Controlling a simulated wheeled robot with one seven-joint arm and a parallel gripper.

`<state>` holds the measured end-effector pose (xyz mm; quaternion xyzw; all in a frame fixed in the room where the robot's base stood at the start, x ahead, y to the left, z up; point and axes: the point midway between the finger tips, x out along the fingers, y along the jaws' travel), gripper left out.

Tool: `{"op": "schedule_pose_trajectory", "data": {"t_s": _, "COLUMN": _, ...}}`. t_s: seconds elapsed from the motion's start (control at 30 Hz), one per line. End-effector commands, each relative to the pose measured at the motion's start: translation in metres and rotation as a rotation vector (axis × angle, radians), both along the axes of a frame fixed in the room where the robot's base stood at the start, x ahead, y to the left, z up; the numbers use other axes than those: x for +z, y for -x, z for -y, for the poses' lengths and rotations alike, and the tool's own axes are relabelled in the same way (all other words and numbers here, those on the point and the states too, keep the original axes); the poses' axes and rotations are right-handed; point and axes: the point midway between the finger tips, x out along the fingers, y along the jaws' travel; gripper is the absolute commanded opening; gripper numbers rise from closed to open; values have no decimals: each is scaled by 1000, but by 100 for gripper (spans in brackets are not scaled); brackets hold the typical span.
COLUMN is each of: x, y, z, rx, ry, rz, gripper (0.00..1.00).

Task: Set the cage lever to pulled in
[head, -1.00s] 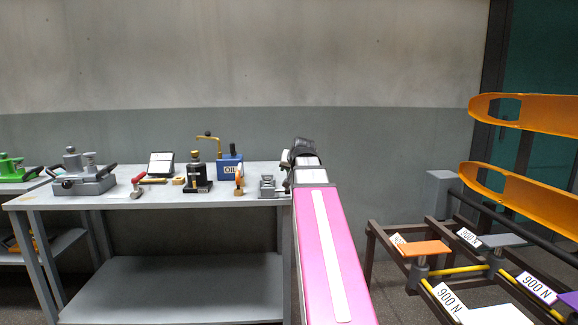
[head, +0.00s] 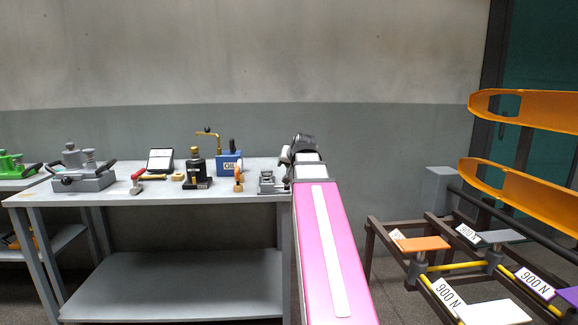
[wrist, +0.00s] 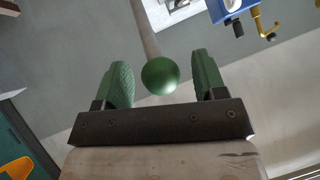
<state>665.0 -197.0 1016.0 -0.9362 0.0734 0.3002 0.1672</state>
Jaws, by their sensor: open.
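In the wrist view a lever, a pale grey rod (wrist: 146,35) with a green ball knob (wrist: 160,75), comes in from the top. The knob sits in the gap between the two green finger pads of my gripper (wrist: 160,62). The gripper is open, with space visible on both sides of the knob. In the head view my gripper (head: 302,148) is at the far end of my pink arm, by the bench's right end. The lever cannot be made out there, and what its rod is fixed to is not visible.
A grey bench (head: 230,200) carries a blue oil box (head: 229,162), a black jack-like device (head: 197,170), a red-handled tool (head: 137,182) and a grey clamp-like device (head: 83,180). A dark rack (head: 405,240) with orange curved parts (head: 525,192) stands at right.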

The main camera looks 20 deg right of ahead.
Motion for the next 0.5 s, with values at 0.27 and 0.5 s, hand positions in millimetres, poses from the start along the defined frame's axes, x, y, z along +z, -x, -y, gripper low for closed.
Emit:
{"op": "schedule_pose_trajectory", "data": {"t_s": 0.27, "x": 24, "y": 36, "z": -2, "rx": -1, "ry": 0, "rz": 2, "gripper": 64}}
{"op": "schedule_pose_trajectory", "data": {"t_s": 0.5, "x": 45, "y": 66, "z": -3, "rx": -1, "ry": 1, "rz": 1, "gripper": 64}}
